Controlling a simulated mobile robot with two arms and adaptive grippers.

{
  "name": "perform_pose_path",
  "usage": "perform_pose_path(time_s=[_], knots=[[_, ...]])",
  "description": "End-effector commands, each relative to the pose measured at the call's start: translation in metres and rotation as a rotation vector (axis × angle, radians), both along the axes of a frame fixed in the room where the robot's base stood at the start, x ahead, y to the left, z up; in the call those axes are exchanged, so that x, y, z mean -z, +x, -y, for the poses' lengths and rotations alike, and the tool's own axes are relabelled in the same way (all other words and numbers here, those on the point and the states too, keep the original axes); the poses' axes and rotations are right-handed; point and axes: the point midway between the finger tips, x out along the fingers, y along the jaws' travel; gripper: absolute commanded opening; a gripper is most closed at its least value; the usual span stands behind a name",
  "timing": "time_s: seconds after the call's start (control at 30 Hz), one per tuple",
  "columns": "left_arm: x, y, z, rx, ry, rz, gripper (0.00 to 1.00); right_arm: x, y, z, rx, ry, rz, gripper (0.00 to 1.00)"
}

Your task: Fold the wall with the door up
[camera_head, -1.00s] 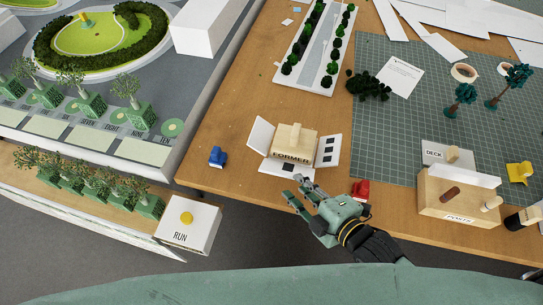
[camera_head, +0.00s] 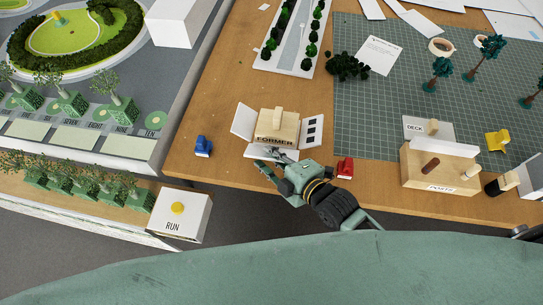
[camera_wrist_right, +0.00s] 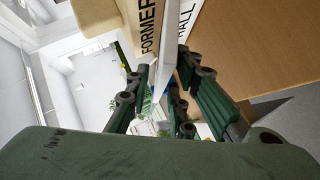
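The wooden FORMER block (camera_head: 277,126) stands near the table's front edge, with white wall panels folded out around it: a left one (camera_head: 243,122), a right one with dark window openings (camera_head: 313,128), and a front one (camera_head: 258,151). The front panel is partly hidden by my right gripper (camera_head: 272,164); its door cannot be made out. In the right wrist view a thin white panel (camera_wrist_right: 168,60) runs edge-on between the fingers of my right gripper (camera_wrist_right: 156,105), beside the FORMER lettering. The fingers stand apart, with gaps visible beside the panel. My left gripper is out of view.
A blue piece (camera_head: 203,146) stands left of the block and a red piece (camera_head: 345,167) right of my gripper. A wooden POSTS box (camera_head: 425,172) stands further right. The RUN button box (camera_head: 180,214) is at front left. Bare table lies behind the block.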

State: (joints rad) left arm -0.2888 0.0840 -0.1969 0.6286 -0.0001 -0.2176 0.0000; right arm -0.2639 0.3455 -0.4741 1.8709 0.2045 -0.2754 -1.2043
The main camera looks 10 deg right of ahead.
Motion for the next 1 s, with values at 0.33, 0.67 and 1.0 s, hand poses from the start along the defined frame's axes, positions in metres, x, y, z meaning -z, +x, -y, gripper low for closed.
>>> perform_pose_path(time_s=[0.33,0.67,1.0], knots=[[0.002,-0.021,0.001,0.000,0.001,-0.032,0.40,0.000,0.000,0.000,0.000,0.000,0.000,0.00],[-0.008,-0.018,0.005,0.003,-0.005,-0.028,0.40,-0.004,0.001,0.001,-0.001,0.007,-0.025,0.00],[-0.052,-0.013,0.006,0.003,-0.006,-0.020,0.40,-0.018,0.010,0.005,-0.001,0.061,-0.210,0.00]])
